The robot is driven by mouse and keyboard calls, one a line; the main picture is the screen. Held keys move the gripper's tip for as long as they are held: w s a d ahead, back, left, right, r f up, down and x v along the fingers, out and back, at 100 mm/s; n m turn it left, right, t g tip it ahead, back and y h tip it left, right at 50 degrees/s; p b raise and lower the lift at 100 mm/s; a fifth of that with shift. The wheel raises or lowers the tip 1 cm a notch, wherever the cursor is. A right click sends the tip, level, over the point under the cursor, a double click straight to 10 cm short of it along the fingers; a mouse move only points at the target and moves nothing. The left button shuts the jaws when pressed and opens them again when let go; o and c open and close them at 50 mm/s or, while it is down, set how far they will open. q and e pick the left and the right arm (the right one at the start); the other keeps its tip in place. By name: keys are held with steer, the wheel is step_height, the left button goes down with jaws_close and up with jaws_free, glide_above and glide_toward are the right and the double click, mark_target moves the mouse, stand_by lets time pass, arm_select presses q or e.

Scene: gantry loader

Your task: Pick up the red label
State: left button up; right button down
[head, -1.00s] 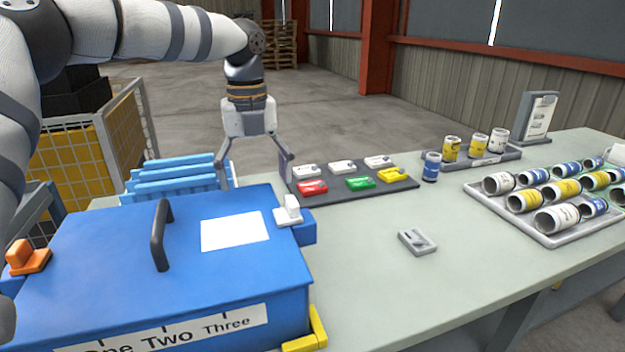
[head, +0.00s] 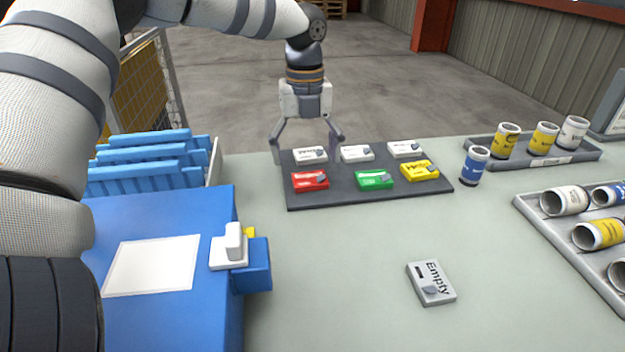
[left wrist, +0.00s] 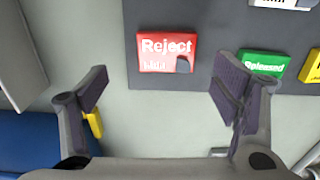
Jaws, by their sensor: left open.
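The red label (head: 310,181) lies at the front left of a dark mat (head: 335,197) on the table. In the left wrist view the red label (left wrist: 167,52) reads "Reject" and lies ahead of the fingertips, between their lines. My left gripper (head: 307,150) is open and empty above the mat's left part, with its fingers spread; it also shows in the left wrist view (left wrist: 163,88). It is apart from the red label. My right gripper is not in view.
A green label (head: 373,180) and a yellow label (head: 419,171) lie right of the red one, with white labels (head: 357,153) behind. A grey "Empty" label (head: 431,283) lies nearer.

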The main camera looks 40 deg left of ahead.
mark_target(310, 178)
arm_select(q)
steer(key=f, duration=0.5)
steer(key=shift+w+d+b, duration=0.2)
steer(key=shift+w+b, duration=0.1)
steer(key=c, duration=1.1)
steer(key=shift+c, duration=0.2)
